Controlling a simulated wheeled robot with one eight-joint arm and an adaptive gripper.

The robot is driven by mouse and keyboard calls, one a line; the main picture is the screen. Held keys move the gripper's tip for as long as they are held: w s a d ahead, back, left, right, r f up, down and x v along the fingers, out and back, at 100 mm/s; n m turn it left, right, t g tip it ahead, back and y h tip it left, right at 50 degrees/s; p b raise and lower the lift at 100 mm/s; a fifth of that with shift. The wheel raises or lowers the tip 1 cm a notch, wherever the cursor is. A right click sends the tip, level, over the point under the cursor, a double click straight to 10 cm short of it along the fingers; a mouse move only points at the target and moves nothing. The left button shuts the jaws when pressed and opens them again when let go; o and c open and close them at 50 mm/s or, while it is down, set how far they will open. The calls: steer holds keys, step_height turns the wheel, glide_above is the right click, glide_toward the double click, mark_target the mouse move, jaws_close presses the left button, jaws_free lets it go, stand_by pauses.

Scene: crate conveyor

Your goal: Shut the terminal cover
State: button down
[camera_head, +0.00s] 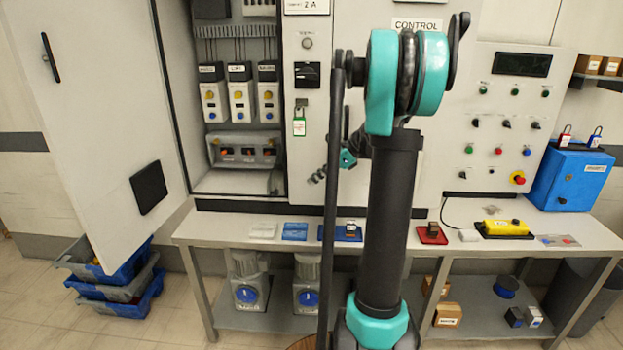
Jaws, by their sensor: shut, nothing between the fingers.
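The terminal block (243,150) is a grey housing with orange-lit windows, low inside the open cabinet (237,186) at the left. A pale strip runs along its top; I cannot tell which part is the cover or how far it stands open. My gripper (317,179) is small and dark, in front of the panel to the right of the terminal block and apart from it. It is shut and empty. My arm's column and teal joints hide part of the panel behind.
The cabinet door (100,110) stands wide open at the left. Breakers (240,93) sit above the terminal block. A green padlock tag (299,124) hangs beside the opening. Below, a bench (215,232) carries small trays and a yellow pendant (505,228).

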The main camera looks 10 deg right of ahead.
steer(key=w+a+f, duration=0.3)
steer(key=a+f, duration=0.1)
steer(key=a, duration=0.4)
steer(key=shift+a+f, duration=0.3)
steer(key=shift+a, duration=0.1)
